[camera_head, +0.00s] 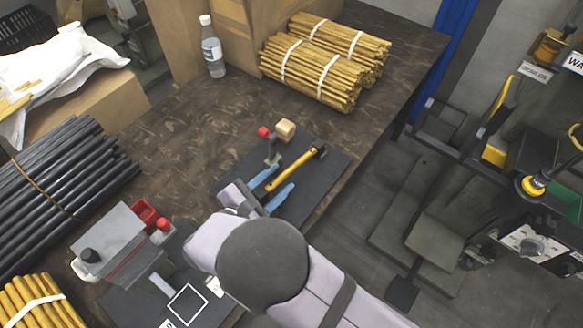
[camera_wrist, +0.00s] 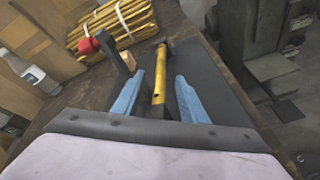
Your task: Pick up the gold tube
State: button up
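The gold tube (camera_head: 292,170) is a single yellow rod over the dark mat, its far end at a dark fitting. My gripper (camera_head: 280,184) has two blue fingers and is over the mat at the tube's near end. In the wrist view the tube (camera_wrist: 159,78) runs lengthwise between the two blue fingers (camera_wrist: 158,96), with a visible gap on the right side and a narrower one on the left. The fingers are apart and do not appear closed on it. The tube's near end is partly hidden by the gripper.
A red-knobbed lever (camera_head: 265,132) and a wooden block (camera_head: 285,130) stand just left of the tube's far end. A grey press (camera_head: 115,240) stands at lower left.

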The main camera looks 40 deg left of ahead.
aim_at(285, 176)
jog(key=shift+x, duration=1.45)
jog(key=shift+f, duration=0.1)
grip_shut()
jog(key=shift+r, duration=0.6)
jog(key=shift+d+r, duration=0.15)
jog(key=shift+r, duration=0.45)
jog(key=shift+d+r, duration=0.15)
jog(key=shift+r, duration=0.45)
jog(key=d+b, duration=0.2)
jog(key=d, duration=1.5)
jog(key=shift+d+b, duration=0.2)
jog(key=shift+b, duration=0.1)
